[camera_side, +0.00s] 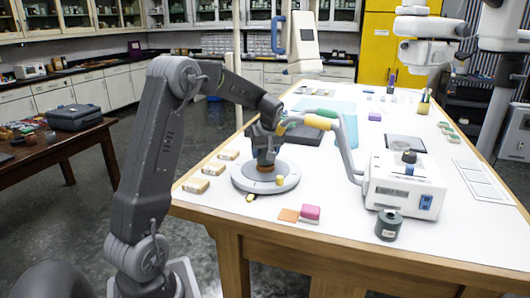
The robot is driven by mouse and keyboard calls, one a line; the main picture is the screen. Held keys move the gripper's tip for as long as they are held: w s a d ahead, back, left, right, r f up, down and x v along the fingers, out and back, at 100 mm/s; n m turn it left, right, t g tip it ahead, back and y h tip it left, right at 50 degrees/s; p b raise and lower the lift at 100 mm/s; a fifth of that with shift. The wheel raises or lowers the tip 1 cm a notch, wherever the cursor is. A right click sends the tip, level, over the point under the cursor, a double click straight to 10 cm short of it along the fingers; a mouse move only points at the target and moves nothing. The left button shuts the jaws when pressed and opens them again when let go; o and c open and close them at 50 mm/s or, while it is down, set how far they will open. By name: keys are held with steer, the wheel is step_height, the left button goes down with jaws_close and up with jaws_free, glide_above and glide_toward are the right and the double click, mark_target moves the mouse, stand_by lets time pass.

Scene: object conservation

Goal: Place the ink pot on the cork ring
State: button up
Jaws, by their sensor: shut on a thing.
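My gripper (266,147) points down over a round grey turntable (243,184) on the white table. It is shut on a small dark pot, which I take to be the ink pot (266,158); the fingers hide much of it. A small brown-orange piece, which looks like the cork ring (265,168), shows directly below the pot, over the turntable's middle. I cannot tell whether the pot touches it or hangs just above it.
A small yellow block (280,180) sits on the turntable, right of the pot. Several tan blocks (195,186) lie left. A white machine (404,185) stands right.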

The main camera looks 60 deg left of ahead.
steer(key=shift+f, duration=0.2)
steer(key=shift+f, duration=0.15)
steer(key=o, duration=1)
steer(key=shift+d+r, duration=0.1)
steer(key=shift+r, duration=0.4)
steer(key=v, duration=1.1)
steer(key=shift+r, duration=0.15)
